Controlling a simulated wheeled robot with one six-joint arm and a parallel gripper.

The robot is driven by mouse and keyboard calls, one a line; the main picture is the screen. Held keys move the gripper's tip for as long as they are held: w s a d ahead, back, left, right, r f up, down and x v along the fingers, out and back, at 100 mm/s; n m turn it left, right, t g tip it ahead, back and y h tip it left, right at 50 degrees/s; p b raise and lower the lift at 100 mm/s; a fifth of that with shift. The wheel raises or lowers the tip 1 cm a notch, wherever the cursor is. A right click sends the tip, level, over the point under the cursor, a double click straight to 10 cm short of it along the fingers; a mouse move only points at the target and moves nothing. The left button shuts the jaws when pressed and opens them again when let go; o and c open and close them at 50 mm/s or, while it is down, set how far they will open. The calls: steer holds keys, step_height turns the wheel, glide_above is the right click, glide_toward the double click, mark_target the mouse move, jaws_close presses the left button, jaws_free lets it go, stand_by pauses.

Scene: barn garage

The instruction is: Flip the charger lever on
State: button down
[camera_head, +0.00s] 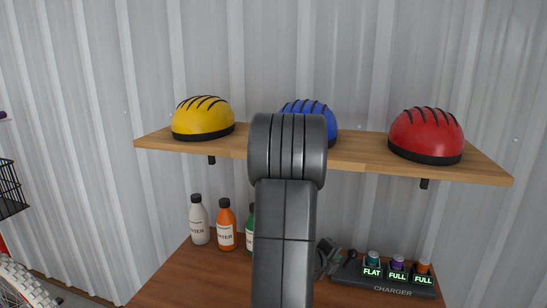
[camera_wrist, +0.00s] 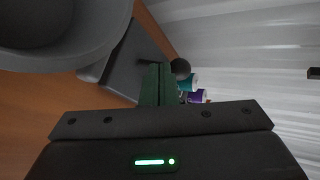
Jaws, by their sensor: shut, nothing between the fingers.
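The dark charger (camera_head: 385,283) sits on the wooden bench, with its sloped front lettered CHARGER. Its lever shows as a small black knob (camera_head: 352,254) at the charger's left end. My gripper (camera_head: 332,258) is just left of the knob, partly hidden behind my arm. In the wrist view, my gripper's green fingers (camera_wrist: 157,84) are shut and empty. The round black knob also shows in the wrist view (camera_wrist: 181,67), close beyond the fingertips. I cannot tell whether they touch, nor which way the lever is set.
Teal, purple and orange-topped batteries (camera_head: 398,262) stand in the charger, over lit labels FLAT, FULL, FULL. White (camera_head: 199,222), orange (camera_head: 227,228) and green bottles stand left on the bench (camera_head: 185,275). A shelf (camera_head: 365,157) above holds yellow, blue and red helmets.

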steer(key=shift+w+a+f+n+h, duration=0.35)
steer(key=shift+a+n+h, duration=0.3)
steer(key=shift+h, duration=0.15)
steer(key=s+a+b, duration=0.1)
steer(key=s+a+f+b, duration=0.1)
steer(key=a, duration=0.1)
steer(key=shift+s+a, duration=0.25)
steer(key=shift+s, duration=0.15)
steer(key=v, duration=0.9)
steer(key=shift+s+r, duration=0.15)
steer(key=shift+s, duration=0.05)
steer(key=shift+s+a, duration=0.1)
steer(key=shift+a, duration=0.05)
